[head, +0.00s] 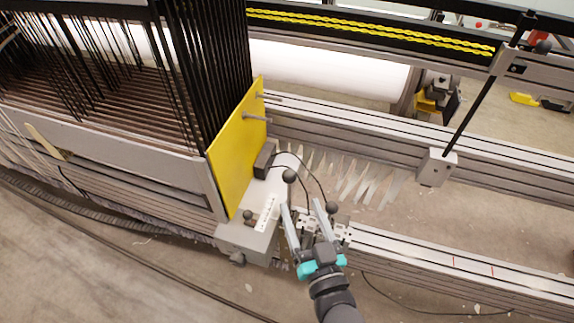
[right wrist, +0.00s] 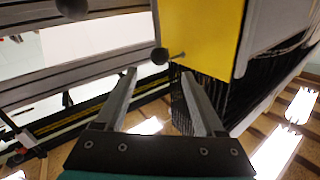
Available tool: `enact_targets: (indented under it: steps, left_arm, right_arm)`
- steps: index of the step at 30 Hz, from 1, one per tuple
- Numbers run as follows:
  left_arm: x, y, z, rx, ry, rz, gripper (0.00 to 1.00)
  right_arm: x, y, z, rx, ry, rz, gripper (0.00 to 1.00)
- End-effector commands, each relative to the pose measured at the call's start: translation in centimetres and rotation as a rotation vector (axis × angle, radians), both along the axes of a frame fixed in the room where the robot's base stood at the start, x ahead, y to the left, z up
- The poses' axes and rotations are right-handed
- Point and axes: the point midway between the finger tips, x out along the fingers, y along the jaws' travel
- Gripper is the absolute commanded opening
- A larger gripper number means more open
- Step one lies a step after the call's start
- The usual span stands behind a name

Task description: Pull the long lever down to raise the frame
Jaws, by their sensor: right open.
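My right gripper (head: 301,204) is open, with nothing between its two long fingers. In the right wrist view its fingertips (right wrist: 159,72) stand apart. A lever's round black knob (head: 289,176) is just beyond the fingertips in the head view. Two more black knobs (head: 331,207) (head: 248,215) flank the gripper. I cannot tell for certain which is the long lever. The frame (head: 120,140) with black vertical strands is at left. My left gripper is not in view.
The yellow end plate (head: 236,150) stands left of my gripper, beside a grey box (head: 247,242). Metal rails (head: 450,258) run to the right. A black upright rod rises from a grey block (head: 436,167). Thin dark cables loop near the knobs. Floor in front is mostly clear.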

Motion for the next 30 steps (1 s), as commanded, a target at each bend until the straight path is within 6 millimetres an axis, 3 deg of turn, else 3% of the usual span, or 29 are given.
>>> enact_targets:
  steps: [6, 18, 30]
  left_arm:
    - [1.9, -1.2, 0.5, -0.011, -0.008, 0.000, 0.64]
    - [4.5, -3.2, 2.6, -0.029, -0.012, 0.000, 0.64]
    - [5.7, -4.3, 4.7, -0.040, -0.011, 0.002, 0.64]
  right_arm:
    - [3.5, 1.0, -0.2, 0.001, -0.003, -0.002, 0.71]
    - [8.8, 2.5, -0.2, -0.001, 0.000, 0.000, 0.71]
    - [12.0, 3.3, -0.1, -0.001, 0.001, 0.000, 0.71]
